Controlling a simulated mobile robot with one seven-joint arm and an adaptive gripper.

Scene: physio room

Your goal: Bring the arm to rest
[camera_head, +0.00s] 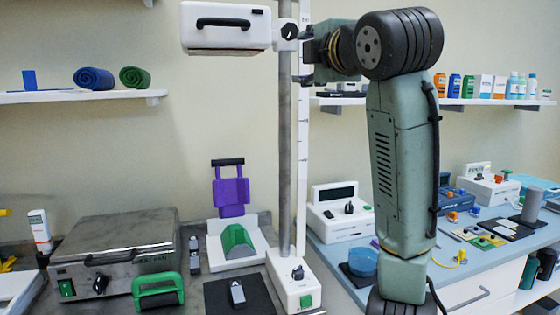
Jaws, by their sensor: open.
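My arm (398,165) stands upright right of centre, a grey-green link with a black ribbed joint (400,43) at its top. From that joint a short, foreshortened part of my arm (322,52) reaches left, close to the white stand's pole in the picture. I cannot tell whether it touches the pole. I make out no gripper fingers; the end of the arm is hidden or out of view.
The stand's pole (285,130) carries a white box head (226,28) at the upper left. A steel-lidded unit (115,240), a purple-backed white holder (231,192) and a green handle (158,290) crowd the left bench. Devices fill the blue-topped right bench (340,262). Shelves (60,97) hang behind.

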